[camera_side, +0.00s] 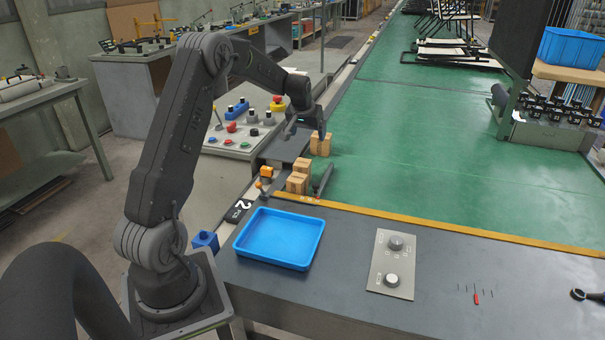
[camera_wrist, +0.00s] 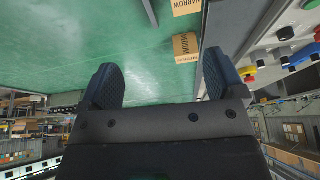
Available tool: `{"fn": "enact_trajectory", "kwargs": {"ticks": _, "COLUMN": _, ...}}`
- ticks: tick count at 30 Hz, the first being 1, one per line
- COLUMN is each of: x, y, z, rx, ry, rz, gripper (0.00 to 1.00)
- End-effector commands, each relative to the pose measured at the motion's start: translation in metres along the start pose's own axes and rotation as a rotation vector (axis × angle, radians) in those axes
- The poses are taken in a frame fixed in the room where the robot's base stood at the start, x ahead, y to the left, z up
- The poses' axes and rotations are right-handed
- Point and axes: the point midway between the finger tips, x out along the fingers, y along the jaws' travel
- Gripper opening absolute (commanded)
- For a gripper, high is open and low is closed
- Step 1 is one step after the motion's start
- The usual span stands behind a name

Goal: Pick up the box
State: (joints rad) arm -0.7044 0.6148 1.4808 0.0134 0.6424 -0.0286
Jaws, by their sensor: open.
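Small brown cardboard boxes sit at the near left corner of the green conveyor belt. One group (camera_side: 320,144) is just below my gripper (camera_side: 307,128) in the side view. Another group (camera_side: 298,179) sits nearer the camera, by a dark guide bar. In the wrist view, one box (camera_wrist: 185,47) reads MEDIUM and lies beyond my gripper (camera_wrist: 160,82), toward its right finger. A second box (camera_wrist: 186,7), reading NARROW, is cut by the top edge. My gripper is open, with nothing between its fingers. Which box is meant cannot be told.
A blue tray (camera_side: 280,239) stands empty on the grey bench in front. A knob panel (camera_side: 392,264) is to its right. A button panel (camera_side: 240,130) stands left of my gripper. The green belt (camera_side: 430,150) is clear to the right.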

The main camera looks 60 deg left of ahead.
Motion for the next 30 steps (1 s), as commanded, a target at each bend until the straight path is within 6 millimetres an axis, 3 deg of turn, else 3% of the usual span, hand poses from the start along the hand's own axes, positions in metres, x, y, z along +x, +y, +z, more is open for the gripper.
{"fn": "enact_trajectory", "kwargs": {"ticks": 1, "x": 0.018, "y": -0.015, "z": -0.003, "rx": -0.024, "ry": -0.008, "rz": -0.010, "gripper": 0.88}}
{"fn": "enact_trajectory", "kwargs": {"ticks": 3, "x": 0.035, "y": -0.029, "z": -0.007, "rx": -0.047, "ry": -0.009, "rz": -0.020, "gripper": 0.88}}
{"fn": "enact_trajectory", "kwargs": {"ticks": 7, "x": 0.053, "y": -0.043, "z": -0.009, "rx": -0.070, "ry": -0.011, "rz": -0.029, "gripper": 0.88}}
{"fn": "enact_trajectory", "kwargs": {"ticks": 11, "x": 0.067, "y": -0.046, "z": -0.009, "rx": -0.075, "ry": -0.013, "rz": -0.031, "gripper": 0.88}}
{"fn": "enact_trajectory", "kwargs": {"ticks": 21, "x": 0.128, "y": -0.047, "z": -0.008, "rx": -0.073, "ry": -0.012, "rz": -0.031, "gripper": 0.88}}
{"fn": "enact_trajectory", "kwargs": {"ticks": 30, "x": 0.151, "y": -0.047, "z": -0.006, "rx": -0.073, "ry": -0.013, "rz": -0.030, "gripper": 0.88}}
